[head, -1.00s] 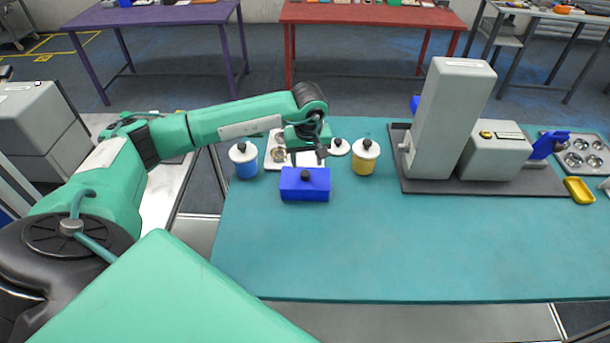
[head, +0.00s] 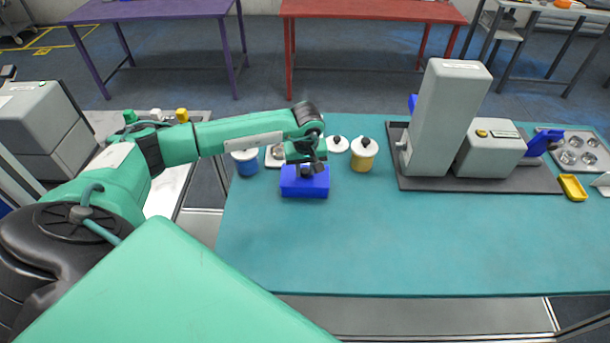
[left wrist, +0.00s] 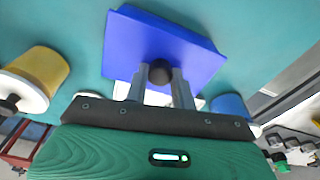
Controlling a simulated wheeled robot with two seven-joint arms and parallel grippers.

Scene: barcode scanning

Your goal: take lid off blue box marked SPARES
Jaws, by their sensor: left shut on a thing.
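A blue box (head: 304,189) with a flat blue lid stands on the teal table. No SPARES marking can be read on it. The lid (left wrist: 170,42) fills the middle of the left wrist view and has a round black knob (left wrist: 160,72) on top. My left gripper (head: 307,171) is over the box, and in the left wrist view its two fingers (left wrist: 160,80) are shut on the knob from both sides. The lid appears to sit on the box. My right gripper is not in view.
A blue jar (head: 245,161) with a white lid stands left of the box. A yellow jar (head: 363,155) and a loose white lid (head: 337,145) are to the right. A grey scanner machine (head: 445,120) stands further right. The front table (head: 400,245) is clear.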

